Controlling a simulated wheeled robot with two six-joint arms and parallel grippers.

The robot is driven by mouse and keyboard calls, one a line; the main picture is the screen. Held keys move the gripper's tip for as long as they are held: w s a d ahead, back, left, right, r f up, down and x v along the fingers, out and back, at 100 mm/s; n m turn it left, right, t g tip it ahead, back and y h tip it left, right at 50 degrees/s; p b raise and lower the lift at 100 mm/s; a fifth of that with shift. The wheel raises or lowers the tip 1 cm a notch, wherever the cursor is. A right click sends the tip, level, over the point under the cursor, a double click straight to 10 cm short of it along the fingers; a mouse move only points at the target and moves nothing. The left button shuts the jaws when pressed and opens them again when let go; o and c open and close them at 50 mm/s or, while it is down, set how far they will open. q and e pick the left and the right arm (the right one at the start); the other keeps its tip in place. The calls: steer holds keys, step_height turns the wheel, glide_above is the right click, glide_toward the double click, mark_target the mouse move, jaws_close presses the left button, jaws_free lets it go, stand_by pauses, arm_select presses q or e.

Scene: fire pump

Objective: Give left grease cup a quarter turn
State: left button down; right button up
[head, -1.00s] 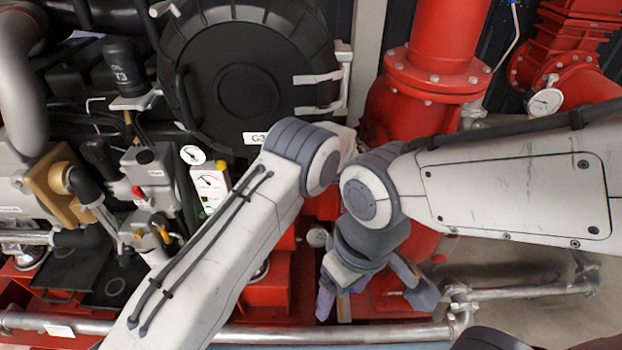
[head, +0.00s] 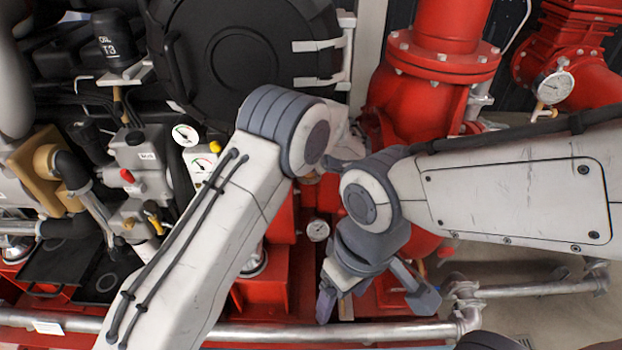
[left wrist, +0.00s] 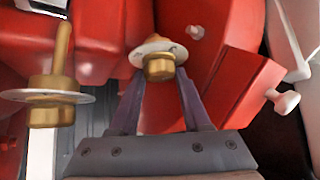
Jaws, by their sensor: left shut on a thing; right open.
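In the left wrist view, my left gripper (left wrist: 160,72) has its two dark fingers closed on a brass grease cup (left wrist: 160,67) with a pale round plate behind it. A second brass grease cup (left wrist: 52,113) with a similar plate and a brass stem is at the left, apart from the fingers. My right gripper (head: 378,304) is open and empty, in front of the red pump base.
A red pipe (head: 440,60) with a bolted flange rises behind my arms. A horizontal metal pipe (head: 270,335) runs along the front. Red block edges and a pale knob (left wrist: 284,101) are close right of the left gripper.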

arm_select(q)
steer(key=m+h+b, duration=0.1)
steer(key=b, duration=0.2)
steer(key=m+t+h+b, duration=0.1)
steer(key=m+b, duration=0.1)
steer(key=b, duration=0.2)
steer(key=m+h+b, duration=0.1)
steer(key=b, duration=0.3)
steer(key=shift+s+a+f+m+t, duration=0.1)
steer(key=shift+a+f+m+t, duration=0.2)
steer(key=shift+m, duration=0.1)
steer(key=shift+r+m+h+b, duration=0.3)
steer(key=shift+m+h+b, duration=0.5)
steer(key=shift+m+h, duration=0.25)
steer(key=shift+c, duration=1.8)
jaws_free()
